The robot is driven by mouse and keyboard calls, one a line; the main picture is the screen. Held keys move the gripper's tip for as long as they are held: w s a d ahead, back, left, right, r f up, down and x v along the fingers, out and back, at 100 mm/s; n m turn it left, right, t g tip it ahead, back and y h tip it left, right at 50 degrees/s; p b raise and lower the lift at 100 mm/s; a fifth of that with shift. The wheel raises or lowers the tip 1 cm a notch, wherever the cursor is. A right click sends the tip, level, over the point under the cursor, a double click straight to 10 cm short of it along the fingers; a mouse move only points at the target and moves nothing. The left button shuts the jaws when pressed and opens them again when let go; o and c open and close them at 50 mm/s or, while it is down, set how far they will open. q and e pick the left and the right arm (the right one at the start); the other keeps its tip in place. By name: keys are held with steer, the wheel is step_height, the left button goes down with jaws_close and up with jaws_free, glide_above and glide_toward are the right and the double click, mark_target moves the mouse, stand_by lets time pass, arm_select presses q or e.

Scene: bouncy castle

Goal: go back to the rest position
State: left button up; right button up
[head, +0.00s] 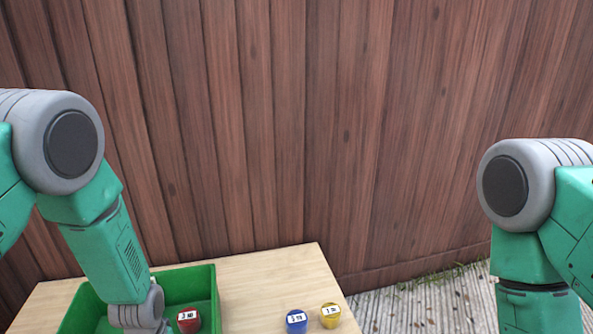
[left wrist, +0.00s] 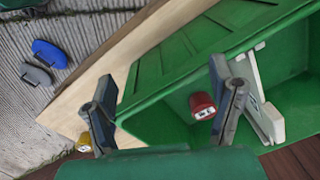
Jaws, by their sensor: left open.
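My left gripper (left wrist: 162,85) is open in the left wrist view, with one finger on each side and nothing between its tips. It is over the green crate (head: 215,290) and the table edge. The crate wall also shows in the left wrist view (left wrist: 185,55). A red labelled object (head: 188,320) lies in the crate; the left wrist view shows it close to the right finger (left wrist: 203,105). My left arm (head: 105,250) reaches down at the crate in the head view. My right arm (head: 525,260) hangs at the right, its gripper below the picture.
A blue labelled object (head: 296,321) and a yellow one (head: 330,315) stand on the wooden table (head: 285,265) right of the crate. A wooden fence (head: 300,120) rises behind. Blue (left wrist: 50,53) and grey (left wrist: 36,75) items lie on the boards beside the table.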

arm_select(q)
steer(key=s+f+n+b, duration=0.1)
steer(key=s+f, duration=0.1)
steer(key=s, duration=2.1)
steer(key=shift+s+d+f+h, duration=0.2)
steer(key=shift+s+h, duration=0.05)
steer(key=shift+h, duration=0.05)
